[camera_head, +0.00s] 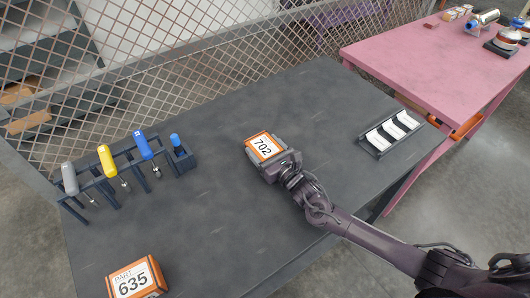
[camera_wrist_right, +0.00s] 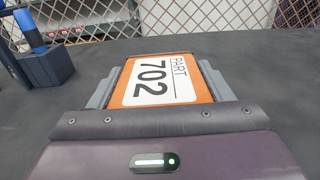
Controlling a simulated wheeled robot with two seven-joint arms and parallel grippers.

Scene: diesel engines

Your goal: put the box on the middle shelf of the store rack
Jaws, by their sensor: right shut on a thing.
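An orange box with a white label reading PART 702 (camera_head: 262,146) is at the middle of the dark table. My right gripper (camera_head: 272,164) is shut on it, with a finger on each side; the label faces up. In the right wrist view the same box (camera_wrist_right: 163,80) lies between the two grey fingers. I cannot tell whether it touches the table. A second orange box, labelled PART 635 (camera_head: 134,281), stands at the table's near left edge. A grey shelf unit (camera_head: 55,48) shows behind the mesh at upper left; I cannot tell if it is the store rack. My left gripper is out of view.
The dark table (camera_head: 215,215) is mostly clear. A tray with white pieces (camera_head: 389,133) lies at right. A wire mesh fence (camera_head: 200,60) runs behind; a pink table (camera_head: 440,70) stands beyond.

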